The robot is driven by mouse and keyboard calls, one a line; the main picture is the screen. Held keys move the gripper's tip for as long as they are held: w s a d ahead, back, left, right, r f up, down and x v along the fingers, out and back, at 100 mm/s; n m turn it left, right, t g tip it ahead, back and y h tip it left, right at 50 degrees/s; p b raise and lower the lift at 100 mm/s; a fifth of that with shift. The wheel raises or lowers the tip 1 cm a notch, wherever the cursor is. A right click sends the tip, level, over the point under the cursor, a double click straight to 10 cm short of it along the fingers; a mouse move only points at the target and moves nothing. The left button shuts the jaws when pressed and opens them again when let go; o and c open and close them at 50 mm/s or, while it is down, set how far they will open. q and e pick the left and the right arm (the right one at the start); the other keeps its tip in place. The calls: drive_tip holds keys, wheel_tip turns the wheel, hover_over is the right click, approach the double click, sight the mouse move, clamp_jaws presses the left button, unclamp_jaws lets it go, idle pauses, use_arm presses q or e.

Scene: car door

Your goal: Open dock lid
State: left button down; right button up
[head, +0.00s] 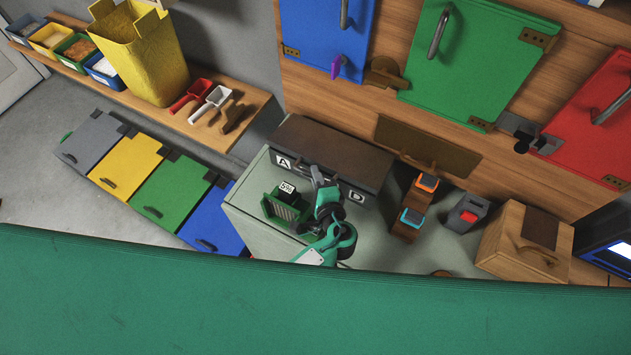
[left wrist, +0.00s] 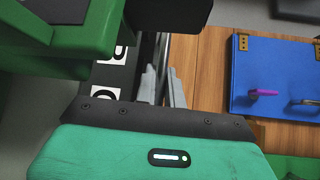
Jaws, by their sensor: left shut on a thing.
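The dock (head: 284,178) is a dark, long box on the grey-green counter, with white letter labels A and D on its front. Its dark brown lid (head: 335,143) appears closed. My left gripper (head: 317,178) is at the middle of the dock's front edge, shut on what appears to be the lid's handle, which the gripper mostly hides. In the left wrist view its grey fingers (left wrist: 160,87) are close together beside the dock's lettered front (left wrist: 113,75). My right gripper is not in view.
A green holder (head: 283,211) with a black block marked 5% stands close to the left of my gripper. Cabinet doors (head: 470,60) are above.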

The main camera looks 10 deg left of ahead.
use_arm(q)
drive_tip(key=r, duration=0.1)
drive_tip(key=w+r, duration=0.1)
drive_tip(key=r, duration=0.2)
drive_tip(key=shift+w+d+r, duration=0.25)
drive_tip(key=shift+d+r, duration=0.05)
drive_tip(key=shift+r, duration=0.1)
drive_tip(key=shift+w+d+r+p, duration=0.2)
drive_tip(key=shift+w+r, duration=0.1)
drive_tip(key=shift+r, duration=0.2)
drive_tip(key=shift+w+d+r+p, duration=0.15)
drive_tip(key=shift+w+r, duration=0.1)
drive_tip(key=shift+r, duration=0.25)
drive_tip(key=shift+a, duration=0.1)
drive_tip(key=c, duration=1.5)
unclamp_jaws()
drive_tip(key=shift+s, duration=0.1)
